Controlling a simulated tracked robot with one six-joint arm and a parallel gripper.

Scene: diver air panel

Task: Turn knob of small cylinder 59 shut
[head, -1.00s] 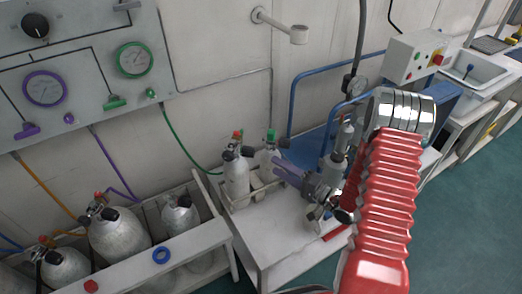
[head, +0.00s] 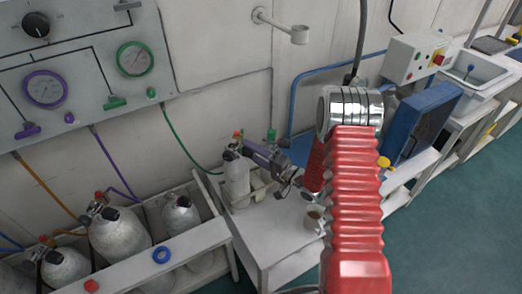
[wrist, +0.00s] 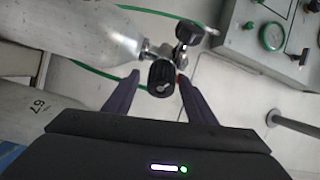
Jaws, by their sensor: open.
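Two small grey cylinders stand in a holder on the white bench. The left one (head: 237,182) has a valve with black knobs and a red part on top; the right one (head: 271,136) is mostly hidden behind my gripper (head: 248,150). In the wrist view, my gripper (wrist: 159,78) is open, its purple fingers on either side of a black knob (wrist: 161,77) on the near cylinder's valve. Whether they touch the knob I cannot tell. A second black knob (wrist: 188,32) sits beyond. The other cylinder (wrist: 35,110) carries a rotated number, perhaps 67. No number shows on the near cylinder.
A gauge panel (head: 75,65) with hoses hangs on the left wall. A rack (head: 190,250) of bigger cylinders stands left of the bench. A blue case (head: 420,120) and a wall-mounted arm (head: 280,25) are nearby. The bench front is partly clear.

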